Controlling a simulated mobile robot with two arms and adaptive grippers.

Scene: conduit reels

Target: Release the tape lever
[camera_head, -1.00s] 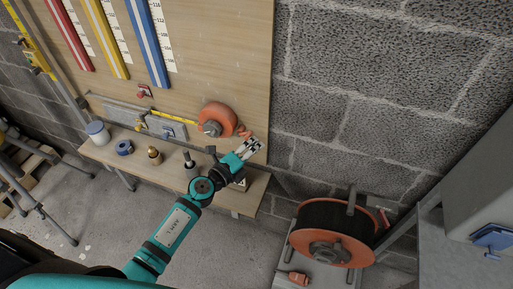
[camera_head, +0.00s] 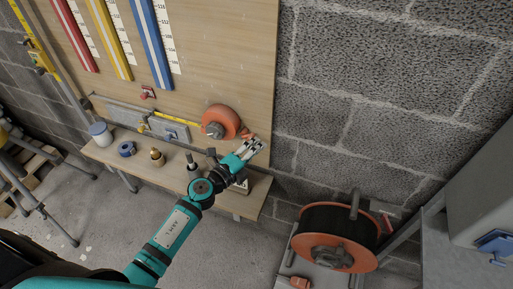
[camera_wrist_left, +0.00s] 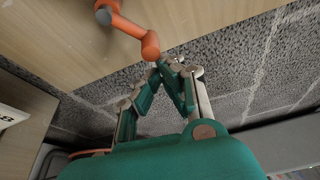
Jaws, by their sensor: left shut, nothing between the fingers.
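The orange tape reel (camera_head: 220,121) is mounted on the wooden board, with yellow tape (camera_head: 174,119) running out to its left. Its small orange lever (camera_head: 247,134) sticks out at the lower right of the reel. In the left wrist view the lever (camera_wrist_left: 129,26) ends in a rounded knob just above the fingertips. My left gripper (camera_head: 256,147) is shut and empty, right beside the lever's end; its tips (camera_wrist_left: 178,66) look close to the knob, but I cannot tell whether they touch. My right gripper is not in view.
A narrow wooden shelf (camera_head: 245,205) below the board holds a white jar (camera_head: 101,133), a blue tape roll (camera_head: 126,149) and a brass fitting (camera_head: 157,157). A large orange and black reel (camera_head: 332,238) stands at the lower right. A block wall (camera_head: 370,100) lies right of the board.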

